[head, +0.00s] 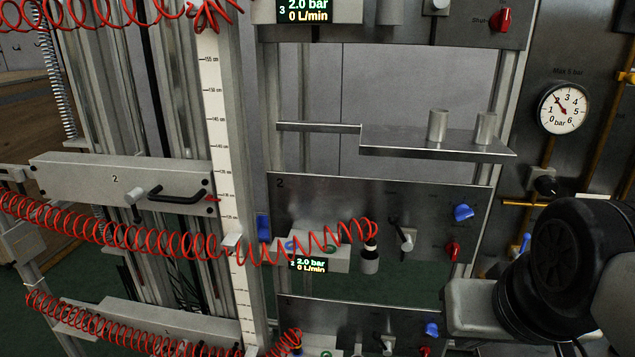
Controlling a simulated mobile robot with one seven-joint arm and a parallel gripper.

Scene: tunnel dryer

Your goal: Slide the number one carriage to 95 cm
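The 95 cm mark cannot be made out. My black and grey arm (572,255) shows at the lower right, well to the right of the carriages. My gripper's fingers are not visible.
Carriage 2 has a black handle (178,194) and a clamp lever (135,204). Red coiled hoses (110,231) hang across the rails and scale. Valve panel 2 (330,205) and a lower panel (345,318) stand right of the scale. A shelf (430,146) holds two metal cups.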

